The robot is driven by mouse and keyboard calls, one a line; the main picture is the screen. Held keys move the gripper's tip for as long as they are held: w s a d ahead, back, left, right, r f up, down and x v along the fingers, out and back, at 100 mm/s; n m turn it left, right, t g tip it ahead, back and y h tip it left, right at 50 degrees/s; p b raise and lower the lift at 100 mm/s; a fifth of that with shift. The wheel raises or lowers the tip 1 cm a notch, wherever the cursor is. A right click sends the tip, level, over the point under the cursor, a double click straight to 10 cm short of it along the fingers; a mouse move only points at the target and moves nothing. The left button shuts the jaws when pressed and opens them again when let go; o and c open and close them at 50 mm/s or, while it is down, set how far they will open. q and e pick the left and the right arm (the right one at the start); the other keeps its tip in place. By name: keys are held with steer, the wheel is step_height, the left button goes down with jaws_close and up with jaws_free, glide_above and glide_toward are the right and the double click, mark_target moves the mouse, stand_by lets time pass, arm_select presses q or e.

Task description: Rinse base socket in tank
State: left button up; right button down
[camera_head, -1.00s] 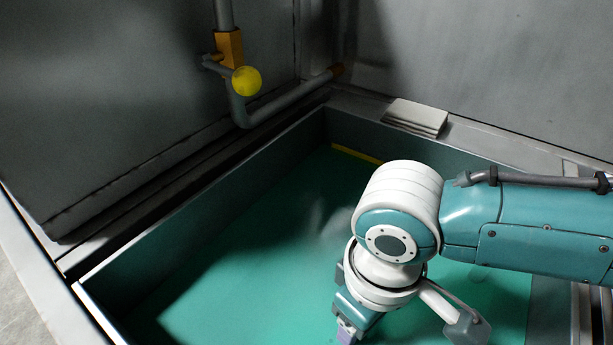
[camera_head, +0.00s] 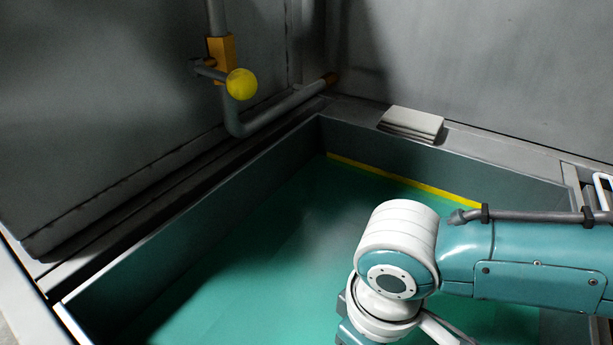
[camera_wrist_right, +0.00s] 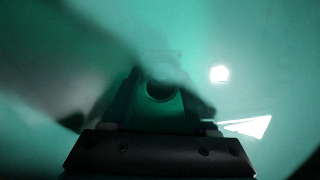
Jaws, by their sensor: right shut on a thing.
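The tank (camera_head: 400,155) is a wide grey basin filled with teal-green liquid (camera_head: 270,240). My right arm reaches over it from the right in the head view, with the wrist low at the bottom edge and the fingertips cut off there. In the right wrist view, everything is tinted green and blurred. My right gripper (camera_wrist_right: 160,98) is shut on a dim part with a round opening, which looks like the base socket (camera_wrist_right: 161,90). Its outline is hard to make out. My left gripper is in neither view.
A grey pipe with an orange fitting and a yellow ball knob (camera_head: 241,84) stands at the back left. A folded grey cloth (camera_head: 411,123) lies on the back ledge. A yellow line (camera_head: 390,177) runs along the back wall. The tank's left half is clear.

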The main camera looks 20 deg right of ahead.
steer(key=shift+f, duration=0.1)
steer(key=shift+f+b, duration=0.65)
steer(key=shift+f, duration=0.15)
steer(key=shift+r+p, duration=0.95)
steer(key=shift+p, duration=0.2)
steer(key=shift+f, duration=0.15)
steer(key=shift+f+b, duration=0.7)
steer(key=shift+f, duration=0.1)
stand_by(0.4)
